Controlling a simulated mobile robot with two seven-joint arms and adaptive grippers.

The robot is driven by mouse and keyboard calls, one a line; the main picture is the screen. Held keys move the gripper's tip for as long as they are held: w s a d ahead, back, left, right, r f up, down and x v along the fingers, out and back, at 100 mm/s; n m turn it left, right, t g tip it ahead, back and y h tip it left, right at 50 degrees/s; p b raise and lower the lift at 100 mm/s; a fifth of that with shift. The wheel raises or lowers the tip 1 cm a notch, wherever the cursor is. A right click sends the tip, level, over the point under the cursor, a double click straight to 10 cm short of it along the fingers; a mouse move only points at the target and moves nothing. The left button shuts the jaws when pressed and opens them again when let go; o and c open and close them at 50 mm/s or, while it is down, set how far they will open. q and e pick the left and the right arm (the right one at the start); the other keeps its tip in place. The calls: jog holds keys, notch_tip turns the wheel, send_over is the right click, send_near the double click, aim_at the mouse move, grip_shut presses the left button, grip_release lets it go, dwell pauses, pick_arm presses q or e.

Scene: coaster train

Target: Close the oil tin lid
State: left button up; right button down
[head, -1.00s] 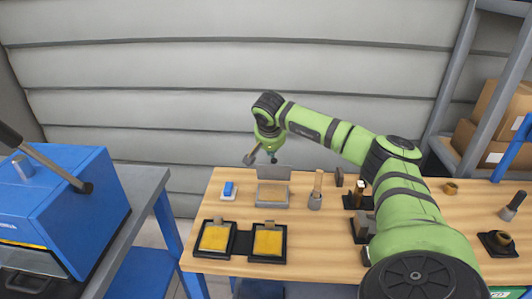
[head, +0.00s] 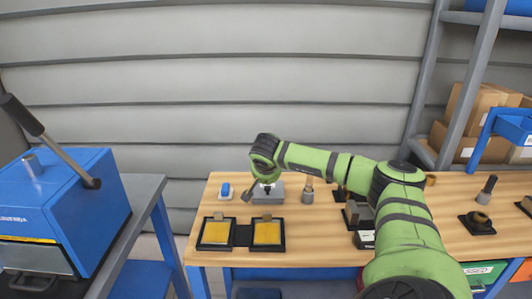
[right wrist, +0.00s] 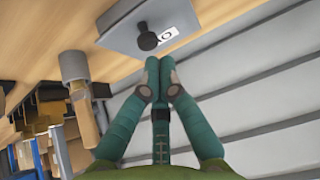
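The oil tin (head: 270,199) is a grey box on the wooden table, behind the two yellow pads. Its grey lid (head: 289,187) lies down over the top in the head view; whether it is fully seated I cannot tell. In the right wrist view, the lid (right wrist: 172,14) shows a black knob (right wrist: 147,41) and a partly hidden white label. My right gripper (right wrist: 159,60) has its teal fingertips together, empty, right by the knob and label; contact is unclear. In the head view my right gripper (head: 267,186) is low over the tin. My left gripper is not in view.
Two black-framed yellow pads (head: 267,233) lie in front. A blue machine (head: 60,210) is at far left.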

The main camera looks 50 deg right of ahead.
aim_at(267, 191)
jog(key=shift+s+a+f+b, duration=0.15)
jog(key=shift+a+f+b, duration=0.05)
jog(key=shift+f+b, duration=0.25)
jog(key=shift+s+a+f+b, duration=0.1)
jog(key=shift+a+f+b, duration=0.05)
jog(key=shift+f+b, duration=0.2)
jog(key=shift+a+f+b, duration=0.15)
jog(key=shift+f+b, duration=0.15)
jog(key=shift+f, duration=0.05)
jog(key=shift+s+a+f+h+b, duration=0.2)
jog(key=shift+f+h+b, duration=0.1)
jog(key=shift+b, duration=0.2)
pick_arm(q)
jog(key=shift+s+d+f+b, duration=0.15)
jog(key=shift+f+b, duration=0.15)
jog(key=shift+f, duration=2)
pick_arm(e)
jog(key=shift+s+a+f+t+h, duration=0.1)
jog(key=shift+s+t+h, duration=0.05)
jog(key=shift+t+h, duration=0.2)
